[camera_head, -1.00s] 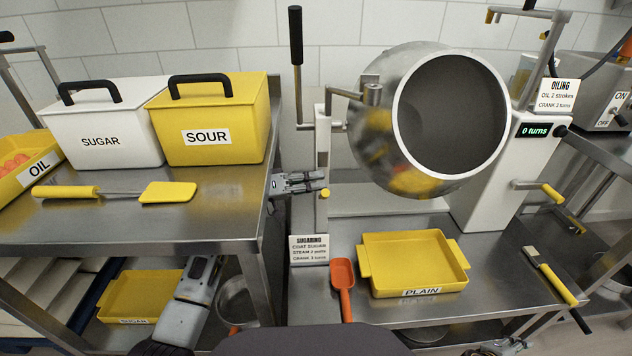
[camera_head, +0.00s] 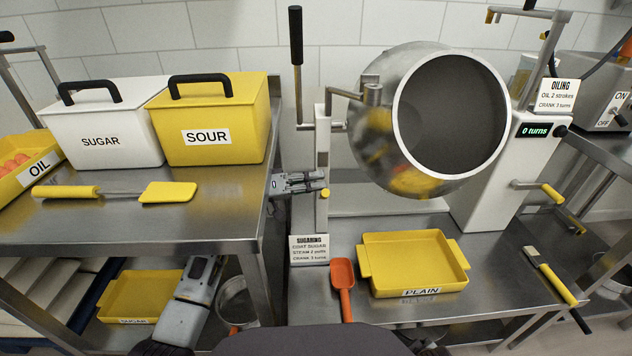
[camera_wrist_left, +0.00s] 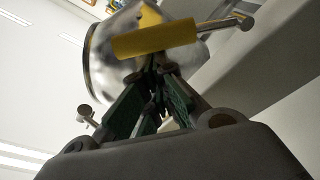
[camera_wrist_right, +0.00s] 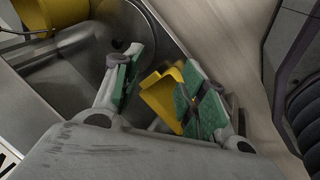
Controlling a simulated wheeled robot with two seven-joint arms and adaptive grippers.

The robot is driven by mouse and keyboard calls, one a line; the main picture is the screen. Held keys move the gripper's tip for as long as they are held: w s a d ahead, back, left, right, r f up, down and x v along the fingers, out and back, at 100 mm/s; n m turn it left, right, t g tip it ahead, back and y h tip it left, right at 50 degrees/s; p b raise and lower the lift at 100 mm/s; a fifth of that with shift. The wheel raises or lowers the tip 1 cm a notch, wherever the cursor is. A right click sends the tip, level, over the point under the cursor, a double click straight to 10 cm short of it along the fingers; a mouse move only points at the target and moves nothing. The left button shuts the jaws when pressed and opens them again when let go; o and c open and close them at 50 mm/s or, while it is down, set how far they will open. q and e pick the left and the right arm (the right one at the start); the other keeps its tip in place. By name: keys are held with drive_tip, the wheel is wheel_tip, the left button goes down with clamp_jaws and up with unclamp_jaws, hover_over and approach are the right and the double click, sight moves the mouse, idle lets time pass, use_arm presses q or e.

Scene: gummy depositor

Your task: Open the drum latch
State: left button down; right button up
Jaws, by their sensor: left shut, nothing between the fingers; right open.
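The steel drum (camera_head: 440,120) sits on its stand with its round mouth facing me. A small yellow knob (camera_head: 325,193), which looks like the latch, is on the stand's left post. My left gripper (camera_head: 322,181) is shut and empty, with its fingertips just above the knob; contact cannot be told. In the left wrist view a yellow handle (camera_wrist_left: 155,39) on a metal rod lies just past the closed fingertips (camera_wrist_left: 157,68), with the drum (camera_wrist_left: 108,52) behind. My right gripper (camera_wrist_right: 160,62) is open in the right wrist view; its fingers are out of the head view.
A yellow PLAIN tray (camera_head: 412,262) and an orange scoop (camera_head: 343,288) lie below the drum. The left table holds the SUGAR bin (camera_head: 102,135), the SOUR bin (camera_head: 207,130) and a yellow spatula (camera_head: 168,192). A black-handled lever (camera_head: 296,40) rises left of the drum.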

sight(323, 198)
drive_tip(key=a+r+m+y, duration=0.1)
drive_tip(key=a+r+y, duration=0.1)
drive_tip(key=a, duration=0.6)
drive_tip(key=a+r+m+y, duration=0.2)
drive_tip(key=a+y, duration=0.2)
drive_tip(key=a, duration=0.4)
drive_tip(key=shift+w+a+r+t, duration=0.2)
drive_tip(key=shift+a+r+t, duration=0.05)
drive_tip(key=shift+r+t, duration=0.1)
drive_tip(key=shift+f, duration=0.2)
use_arm(q)
drive_tip(key=shift+m, duration=0.9)
drive_tip(key=shift+s+f+b, duration=0.75)
drive_tip(key=shift+s+b, duration=0.25)
drive_tip(key=shift+b, duration=0.25)
drive_tip(key=shift+s+f+b, duration=0.7)
drive_tip(key=shift+s+b, duration=0.3)
drive_tip(key=shift+b, duration=0.2)
drive_tip(key=shift+s+f, duration=0.35)
drive_tip(key=shift+f, duration=0.1)
use_arm(e)
wheel_tip(323, 198, down, 7)
drive_tip(key=a+m+t+y, duration=0.1)
drive_tip(key=shift+w+a, duration=0.2)
drive_tip(key=shift+w, duration=0.05)
use_arm(q)
drive_tip(key=shift+f, duration=0.2)
use_arm(e)
drive_tip(key=shift+f, duration=0.15)
